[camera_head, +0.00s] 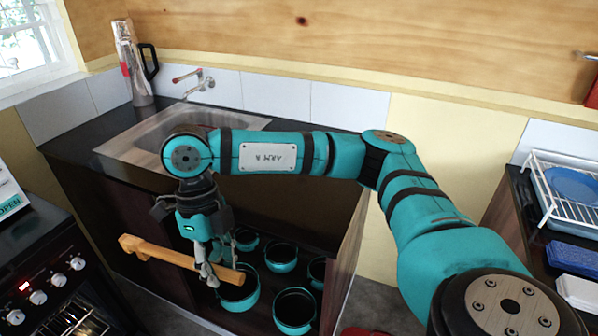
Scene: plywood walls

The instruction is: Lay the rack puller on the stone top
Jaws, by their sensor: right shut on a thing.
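The rack puller (160,251) is a light wooden stick with a notched left end. My right gripper (213,271) is shut on it near its right end and holds it roughly level, in front of the sink cabinet. The dark stone top (82,148) surrounds the sink, behind and above the stick in the picture. My right arm reaches across this top and hides part of it. My left gripper is not in view.
A metal sink (135,148) with a wall tap (198,84) and a steel flask (134,65) are at the back. Teal pots (294,310) stand in the open cabinet below. A stove (50,270) is at left. A white dish rack (565,185) stands on the right counter.

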